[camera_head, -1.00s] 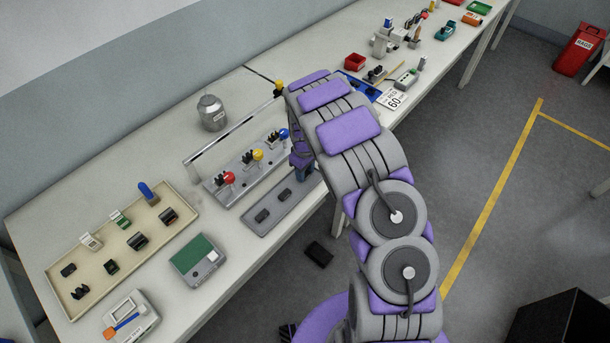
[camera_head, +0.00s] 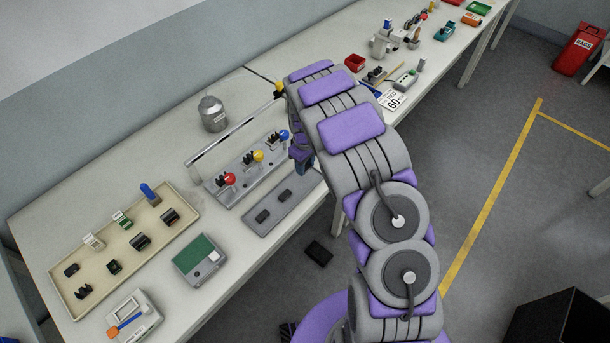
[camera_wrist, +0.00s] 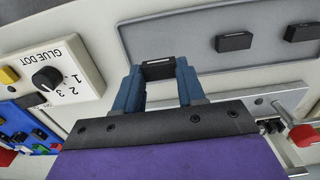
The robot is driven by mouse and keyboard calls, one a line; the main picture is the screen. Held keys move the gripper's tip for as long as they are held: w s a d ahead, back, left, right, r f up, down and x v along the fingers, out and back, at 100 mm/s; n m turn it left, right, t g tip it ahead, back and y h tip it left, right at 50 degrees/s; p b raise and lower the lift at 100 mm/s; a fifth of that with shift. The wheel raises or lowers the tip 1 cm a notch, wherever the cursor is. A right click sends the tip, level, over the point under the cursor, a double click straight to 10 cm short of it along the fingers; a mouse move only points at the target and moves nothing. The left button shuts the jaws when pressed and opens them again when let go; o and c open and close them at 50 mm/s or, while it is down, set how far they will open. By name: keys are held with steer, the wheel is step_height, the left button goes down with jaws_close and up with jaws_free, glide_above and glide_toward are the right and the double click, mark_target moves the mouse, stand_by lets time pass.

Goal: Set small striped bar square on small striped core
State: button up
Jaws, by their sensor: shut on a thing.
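My gripper (camera_wrist: 160,88) has its two blue fingers shut on a small black bar (camera_wrist: 158,69), seen end-on with a pale edge, in the wrist view. In the head view my gripper (camera_head: 303,160) is over the right end of the grey plate and the held bar is hidden. Black pronged cores stand in the clamp fixture (camera_head: 240,192) beside red, yellow and blue knobs. One dark core (camera_wrist: 270,126) shows partly beside the red knob in the wrist view. I cannot tell which core is the small striped one.
A grey plate (camera_head: 262,230) holds two black blocks, which also show in the wrist view (camera_wrist: 234,41). A beige tray (camera_head: 85,312) of loose parts lies left. A green-topped box (camera_head: 198,258) stands between. A glue-dot dial (camera_wrist: 46,79) is left in the wrist view.

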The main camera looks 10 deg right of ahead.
steer(key=shift+r, duration=0.4)
steer(key=shift+r, duration=0.1)
